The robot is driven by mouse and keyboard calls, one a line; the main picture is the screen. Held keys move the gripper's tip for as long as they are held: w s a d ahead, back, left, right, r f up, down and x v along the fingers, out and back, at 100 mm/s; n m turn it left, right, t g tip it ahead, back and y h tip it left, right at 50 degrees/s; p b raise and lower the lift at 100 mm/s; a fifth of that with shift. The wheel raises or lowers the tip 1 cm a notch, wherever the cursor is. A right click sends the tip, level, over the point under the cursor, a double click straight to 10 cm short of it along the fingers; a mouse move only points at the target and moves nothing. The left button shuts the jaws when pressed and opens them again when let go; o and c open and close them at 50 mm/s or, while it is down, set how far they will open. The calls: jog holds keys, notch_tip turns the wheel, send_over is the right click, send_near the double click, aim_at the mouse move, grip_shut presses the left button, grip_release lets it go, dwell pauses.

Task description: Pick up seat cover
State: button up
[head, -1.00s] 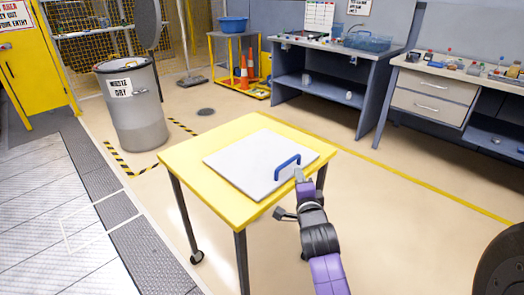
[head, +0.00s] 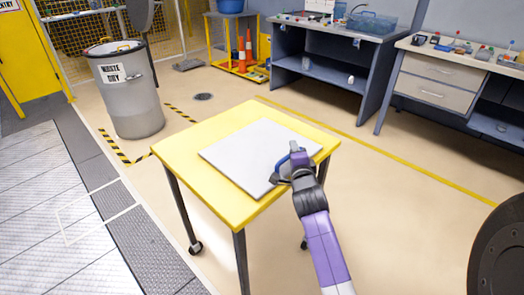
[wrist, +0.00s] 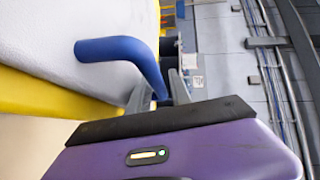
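The seat cover (head: 250,152) is a flat white square panel with a blue handle (head: 283,164) near its right corner. It lies flat on the yellow tabletop. In the wrist view the cover (wrist: 60,45) is at upper left, and the handle's bar (wrist: 105,49) bends down between my gripper's fingers. My gripper (head: 294,165) is at the handle, one finger on each side. Whether the fingers press on the handle or only stand around it cannot be told. The lower end of the handle is hidden by the gripper.
The yellow wheeled table (head: 180,165) stands on open floor. A grey waste bin (head: 130,95) is at the left. Grey workbenches (head: 330,72) stand at the back right. A dark round wheel-like object (head: 500,250) is at the lower right edge.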

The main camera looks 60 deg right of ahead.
jog(key=shift+x, duration=1.1)
grip_shut()
dwell(0.6)
